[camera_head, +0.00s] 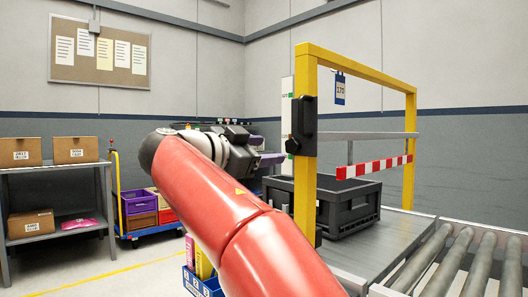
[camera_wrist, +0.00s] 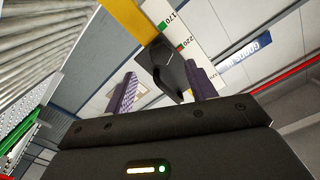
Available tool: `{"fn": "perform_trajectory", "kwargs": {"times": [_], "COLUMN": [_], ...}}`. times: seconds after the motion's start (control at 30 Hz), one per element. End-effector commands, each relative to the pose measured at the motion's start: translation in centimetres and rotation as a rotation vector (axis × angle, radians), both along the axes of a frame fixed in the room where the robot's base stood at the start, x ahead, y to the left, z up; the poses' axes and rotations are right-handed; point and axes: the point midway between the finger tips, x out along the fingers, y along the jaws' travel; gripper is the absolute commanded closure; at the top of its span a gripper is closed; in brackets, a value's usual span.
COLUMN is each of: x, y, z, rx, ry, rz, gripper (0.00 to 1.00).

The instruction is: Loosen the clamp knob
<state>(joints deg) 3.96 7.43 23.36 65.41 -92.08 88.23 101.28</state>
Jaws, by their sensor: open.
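The black clamp (camera_head: 303,118) sits on the yellow post of the gate frame, beside a white scale strip. Its small dark knob (camera_head: 292,146) sticks out to the left at the clamp's lower end. In the wrist view the clamp (camera_wrist: 160,62) shows ahead, between my two purple fingers. My gripper (camera_wrist: 160,70) is open and empty. In the head view it points toward the post and is partly hidden behind my own wrist. A gap shows between the fingers and the knob; I cannot tell its depth exactly.
A shelf with boxes (camera_head: 55,170) and a blue cart (camera_head: 148,232) stand left. Floor between them is open.

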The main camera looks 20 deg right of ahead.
Motion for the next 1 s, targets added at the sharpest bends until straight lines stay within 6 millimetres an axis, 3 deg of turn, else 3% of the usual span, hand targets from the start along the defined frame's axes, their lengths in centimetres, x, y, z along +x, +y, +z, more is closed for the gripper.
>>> {"fn": "perform_trajectory", "kwargs": {"times": [0.53,0.9,1.0], "x": [2.3,2.6,2.6], "y": [-6.7,-7.3,-7.3], "z": [0.3,0.3,0.3], "rx": [-0.001,-0.002,-0.002], "ry": [-0.019,-0.019,-0.019], "rz": [-0.009,-0.004,-0.004], "gripper": [0.44,0.44,0.56]}}
